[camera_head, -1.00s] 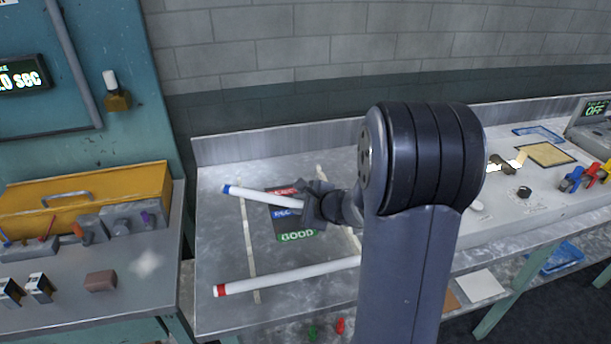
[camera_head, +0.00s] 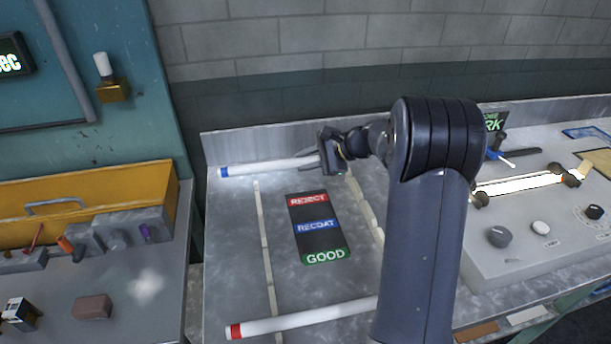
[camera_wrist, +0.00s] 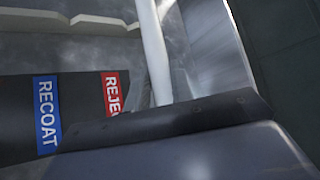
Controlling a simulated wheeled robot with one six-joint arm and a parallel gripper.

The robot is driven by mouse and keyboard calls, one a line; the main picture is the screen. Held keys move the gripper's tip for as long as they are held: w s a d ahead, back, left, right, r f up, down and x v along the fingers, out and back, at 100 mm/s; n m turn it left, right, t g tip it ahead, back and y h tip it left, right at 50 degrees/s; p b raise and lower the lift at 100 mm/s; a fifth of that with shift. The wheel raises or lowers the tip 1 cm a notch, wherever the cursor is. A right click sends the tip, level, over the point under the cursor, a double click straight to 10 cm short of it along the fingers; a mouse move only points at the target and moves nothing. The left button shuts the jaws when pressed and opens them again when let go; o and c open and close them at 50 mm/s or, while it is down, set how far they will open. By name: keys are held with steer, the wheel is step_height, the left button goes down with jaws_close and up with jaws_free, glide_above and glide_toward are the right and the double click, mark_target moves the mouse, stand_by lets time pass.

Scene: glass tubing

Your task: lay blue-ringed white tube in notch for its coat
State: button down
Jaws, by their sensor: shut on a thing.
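The blue-ringed white tube (camera_head: 268,168) lies level across the back of the bench in the head view, its blue-ringed end to the left. My gripper (camera_head: 330,158) is shut on its right part. The tube also shows in the wrist view (camera_wrist: 153,48), running up from the jaw (camera_wrist: 165,118). Two pale notched rails, left (camera_head: 266,245) and right (camera_head: 366,208), flank a dark label plate (camera_head: 319,240) reading REJECT, RECOAT and GOOD from back to front. The tube is behind the REJECT label, near the rails' far ends. I cannot tell whether it touches them.
A red-ringed white tube (camera_head: 290,322) lies across the front of the rails, partly hidden by my arm. A metal backsplash (camera_head: 255,143) stands close behind the held tube. A grey console (camera_head: 525,215) with knobs and a glowing tube is at right. A yellow toolbox (camera_head: 90,205) is at left.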

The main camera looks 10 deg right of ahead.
step_height(320, 180, down, 5)
steer(key=shift+f, duration=0.15)
steer(key=shift+f, duration=0.1)
steer(key=shift+f+b, duration=0.5)
steer(key=shift+b, duration=0.05)
steer(key=c, duration=1.2)
jaws_free()
steer(key=shift+r, duration=0.1)
steer(key=shift+c, duration=0.2)
